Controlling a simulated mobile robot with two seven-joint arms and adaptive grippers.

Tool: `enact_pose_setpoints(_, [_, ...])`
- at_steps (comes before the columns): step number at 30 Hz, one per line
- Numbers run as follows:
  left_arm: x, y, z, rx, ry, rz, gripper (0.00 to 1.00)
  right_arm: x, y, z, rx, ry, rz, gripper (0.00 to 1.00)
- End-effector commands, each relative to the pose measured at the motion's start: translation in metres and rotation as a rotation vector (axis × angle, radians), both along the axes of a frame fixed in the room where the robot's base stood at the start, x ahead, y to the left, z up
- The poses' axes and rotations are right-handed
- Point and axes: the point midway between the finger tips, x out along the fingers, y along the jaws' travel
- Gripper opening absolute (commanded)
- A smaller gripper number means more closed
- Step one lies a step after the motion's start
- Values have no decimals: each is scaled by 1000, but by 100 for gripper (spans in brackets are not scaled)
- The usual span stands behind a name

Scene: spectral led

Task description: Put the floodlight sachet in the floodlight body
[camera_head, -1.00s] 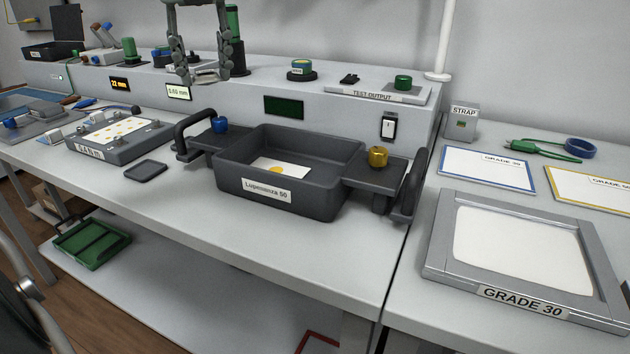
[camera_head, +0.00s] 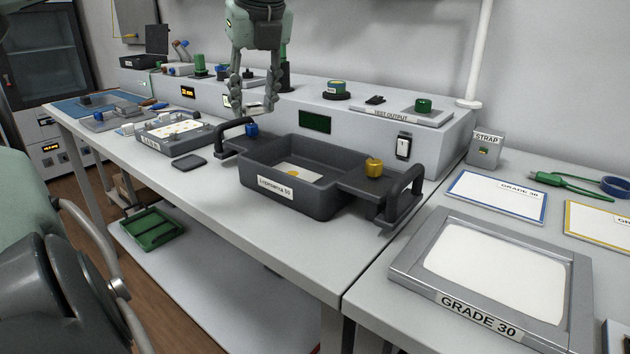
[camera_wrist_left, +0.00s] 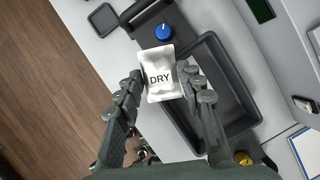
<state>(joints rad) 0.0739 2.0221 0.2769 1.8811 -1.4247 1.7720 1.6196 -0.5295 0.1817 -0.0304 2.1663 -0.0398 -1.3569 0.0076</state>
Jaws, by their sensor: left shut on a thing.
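The floodlight sachet is a silvery white pouch marked DRY (camera_wrist_left: 160,75), held between the fingers of my left gripper in the left wrist view. My left gripper (camera_head: 256,108) is shut on it, above the left end of the floodlight body. The floodlight body is a dark grey open box (camera_head: 328,205) with a handle at each end, a blue knob at left and a yellow knob at right. In the left wrist view, the body (camera_wrist_left: 228,122) lies beneath and right of the sachet. A white piece with a yellow spot (camera_head: 299,172) lies inside the body. My right gripper is not in view.
A small dark tray (camera_head: 189,162) lies left of the body. An LED panel (camera_head: 172,129) sits further left. A raised grey console with a test output (camera_head: 385,118) runs behind. The bench front is clear.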

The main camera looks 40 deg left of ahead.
Motion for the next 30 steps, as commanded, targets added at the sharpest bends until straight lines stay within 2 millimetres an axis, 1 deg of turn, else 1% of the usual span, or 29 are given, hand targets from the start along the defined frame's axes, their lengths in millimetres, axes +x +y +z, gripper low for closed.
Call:
enact_pose_setpoints(2, [3,-7,-5,2,4,-1,23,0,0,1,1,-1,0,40])
enact_pose_setpoints(5, [10,-24,-16,4,9,-4,23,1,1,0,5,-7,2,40])
enact_pose_setpoints(12, [33,-75,-49,4,8,-4,23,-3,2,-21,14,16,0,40])
enact_pose_setpoints(15, [40,-90,-60,3,7,-3,23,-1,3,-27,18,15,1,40])
enact_pose_setpoints(18, [45,-100,-66,2,3,-1,23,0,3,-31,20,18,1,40])
enact_pose_setpoints(22, [47,-105,-74,0,3,0,23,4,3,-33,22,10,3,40])
enact_pose_setpoints(26, [46,-105,-93,-2,5,0,23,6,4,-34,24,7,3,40])
enact_pose_setpoints(30, [46,-105,-107,-2,2,2,23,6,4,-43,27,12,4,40])
